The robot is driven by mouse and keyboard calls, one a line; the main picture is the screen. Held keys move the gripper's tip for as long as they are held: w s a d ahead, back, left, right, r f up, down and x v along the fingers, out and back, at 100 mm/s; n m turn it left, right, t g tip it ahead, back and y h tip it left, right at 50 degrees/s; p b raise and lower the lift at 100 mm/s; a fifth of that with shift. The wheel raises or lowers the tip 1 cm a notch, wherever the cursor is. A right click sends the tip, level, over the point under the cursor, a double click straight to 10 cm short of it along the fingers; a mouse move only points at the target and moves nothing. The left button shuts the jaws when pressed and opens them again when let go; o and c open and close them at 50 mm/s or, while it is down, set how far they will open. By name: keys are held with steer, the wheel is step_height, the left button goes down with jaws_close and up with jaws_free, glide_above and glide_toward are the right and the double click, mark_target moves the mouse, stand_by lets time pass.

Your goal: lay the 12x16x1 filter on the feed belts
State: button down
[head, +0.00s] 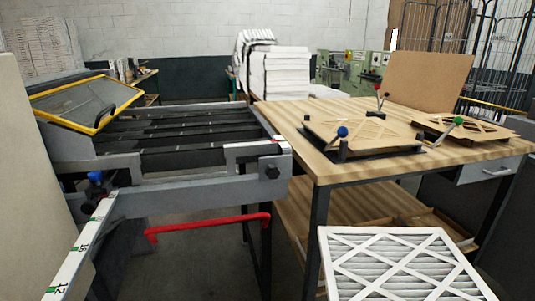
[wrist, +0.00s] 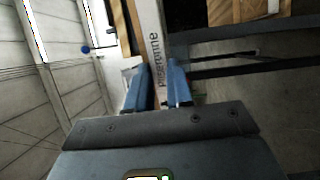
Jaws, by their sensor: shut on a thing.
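A white pleated filter (head: 395,262) with a cardboard lattice over its face shows at the lower right in the head view, in front of the wooden table, cut off by the bottom edge. In the wrist view my gripper (wrist: 157,90) is shut on the narrow printed edge of a filter (wrist: 155,45), one blue finger on each side. It looks like the same filter; its size cannot be read. My gripper is out of the head view. The black feed belts (head: 180,133) lie bare in a grey frame at left, apart from the filter.
A yellow-framed guard (head: 85,100) tilts over the belts' left end. A red bar (head: 208,226) juts below the front rail (head: 200,195). The wooden table (head: 300,135) right of the belts holds fixtures with coloured knobs (head: 342,132) and a cardboard sheet (head: 428,80).

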steer(key=s+f+n+y, duration=0.1)
steer(key=s+f+y, duration=0.1)
steer(key=f, duration=0.4)
steer(key=shift+s+d+f+n+y, duration=0.2)
steer(key=shift+s+n+y, duration=0.2)
steer(key=shift+s, duration=0.4)
steer(key=shift+r, duration=0.1)
